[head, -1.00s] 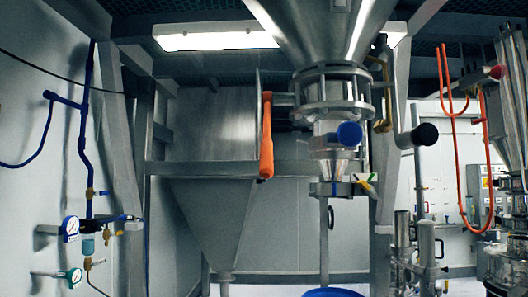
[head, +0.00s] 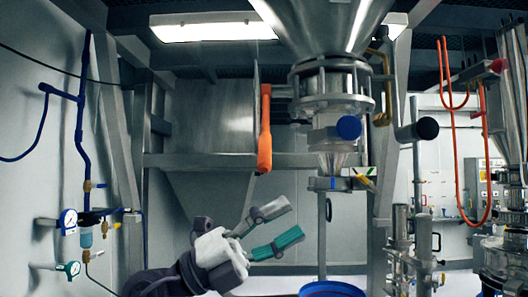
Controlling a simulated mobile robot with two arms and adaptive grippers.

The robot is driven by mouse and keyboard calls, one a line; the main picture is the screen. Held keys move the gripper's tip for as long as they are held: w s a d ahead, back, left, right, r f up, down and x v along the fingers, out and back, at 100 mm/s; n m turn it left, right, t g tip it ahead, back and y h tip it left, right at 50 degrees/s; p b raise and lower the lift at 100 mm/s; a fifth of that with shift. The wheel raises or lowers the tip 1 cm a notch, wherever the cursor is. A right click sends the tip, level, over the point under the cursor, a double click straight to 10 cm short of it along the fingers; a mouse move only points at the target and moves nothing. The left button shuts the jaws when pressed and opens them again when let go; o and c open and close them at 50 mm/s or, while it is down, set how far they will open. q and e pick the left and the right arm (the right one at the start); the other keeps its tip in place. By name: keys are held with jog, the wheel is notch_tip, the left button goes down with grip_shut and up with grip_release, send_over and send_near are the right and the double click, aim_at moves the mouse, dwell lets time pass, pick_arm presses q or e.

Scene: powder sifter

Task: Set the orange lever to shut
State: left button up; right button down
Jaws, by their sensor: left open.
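The orange lever (head: 265,130) hangs straight down on the left side of the valve (head: 330,88), under the large steel hopper (head: 325,22). My left gripper (head: 296,220) has come in from the lower left. Its two fingers, one grey and one teal, are spread and point right and slightly up. The space between them is empty. The gripper is below the lever and apart from it in the picture. My right gripper is not in view.
A blue round knob (head: 349,128) and a black-ended handle (head: 427,128) stick out right of the lever. A blue drum (head: 331,289) stands below the outlet. Gauges (head: 68,221) and blue pipes line the left wall. Steel frame posts flank the valve.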

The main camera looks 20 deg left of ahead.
pick_arm(q)
notch_tip(320, 180, up, 5)
jog(key=s+a+m+t+y, duration=0.1)
jog(key=s+a+m+y, duration=0.1)
jog(key=y, duration=0.2)
jog(key=n+t+y, duration=0.5)
jog(key=t+y, duration=0.1)
jog(key=y, duration=0.3)
send_near(259, 151)
jog(key=p+x, duration=0.6)
jog(key=x, duration=0.4)
jog(key=shift+p, duration=0.35)
jog(key=shift+w+d+f, duration=0.15)
jog(key=shift+w+d, duration=0.2)
jog(key=shift+w, duration=0.25)
grip_shut()
jog(key=shift+s, duration=0.1)
